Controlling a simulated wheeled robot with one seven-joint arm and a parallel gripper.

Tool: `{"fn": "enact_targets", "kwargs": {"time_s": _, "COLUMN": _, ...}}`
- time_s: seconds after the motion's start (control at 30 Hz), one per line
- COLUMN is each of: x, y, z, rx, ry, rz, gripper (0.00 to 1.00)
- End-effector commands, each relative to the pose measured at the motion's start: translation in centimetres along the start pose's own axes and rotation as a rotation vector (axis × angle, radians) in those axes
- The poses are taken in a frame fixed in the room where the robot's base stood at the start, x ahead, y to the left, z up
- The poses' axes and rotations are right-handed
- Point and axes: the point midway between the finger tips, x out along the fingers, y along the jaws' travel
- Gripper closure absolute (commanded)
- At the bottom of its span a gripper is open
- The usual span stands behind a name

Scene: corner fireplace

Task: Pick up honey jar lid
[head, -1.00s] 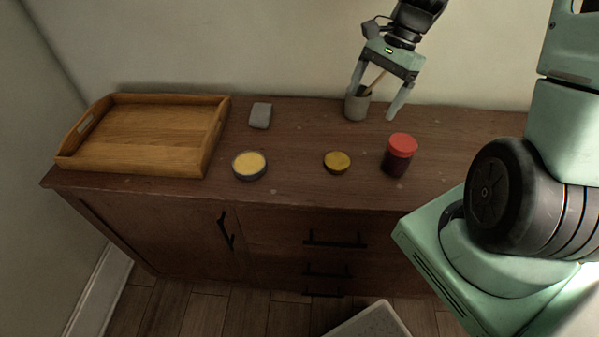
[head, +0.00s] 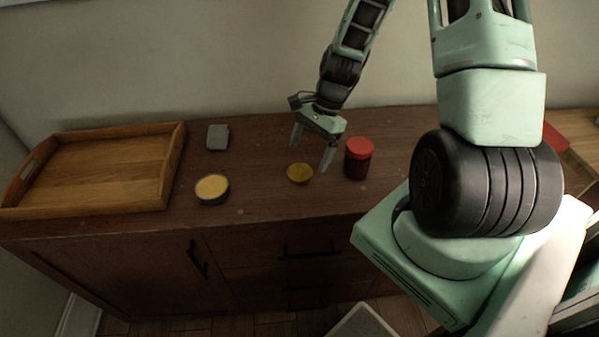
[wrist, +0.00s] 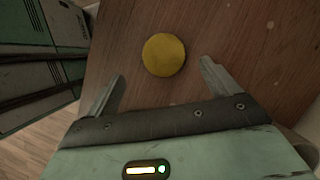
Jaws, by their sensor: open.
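A round gold-yellow lid (head: 300,174), which looks like the honey jar lid, lies flat on the brown wooden cabinet top. My gripper (head: 309,159) is open and empty, just behind and above the lid in the head view. In the wrist view the lid (wrist: 164,54) lies ahead of my gripper (wrist: 163,69), roughly centred between the two spread fingertips, with neither finger seen touching it. The exact height of the fingertips above the cabinet top is hard to tell.
A dark jar with a red lid (head: 358,158) stands close to the right of my gripper. A round tin with yellow contents (head: 212,189) is to the left. A grey block (head: 218,137) and a wooden tray (head: 172,165) are further left. The wall runs behind.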

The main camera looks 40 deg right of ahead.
Motion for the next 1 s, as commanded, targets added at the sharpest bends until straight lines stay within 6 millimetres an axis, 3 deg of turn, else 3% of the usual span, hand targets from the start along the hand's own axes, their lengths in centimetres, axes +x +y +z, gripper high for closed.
{"fn": "enact_targets", "kwargs": {"time_s": 0.4, "x": 4.7, "y": -0.5, "z": 0.1, "rx": -0.001, "ry": -0.002, "rz": 0.003, "gripper": 0.12}}
{"fn": "enact_targets", "kwargs": {"time_s": 0.73, "x": 5.2, "y": -0.6, "z": 0.1, "rx": -0.002, "ry": 0.0, "rz": 0.001, "gripper": 0.12}}
{"fn": "enact_targets", "kwargs": {"time_s": 0.9, "x": 5.2, "y": -0.6, "z": 0.1, "rx": -0.002, "ry": 0.0, "rz": 0.001, "gripper": 0.6}}
{"fn": "enact_targets", "kwargs": {"time_s": 1.0, "x": 5.2, "y": -0.6, "z": 0.1, "rx": -0.001, "ry": 0.0, "rz": 0.001, "gripper": 0.61}}
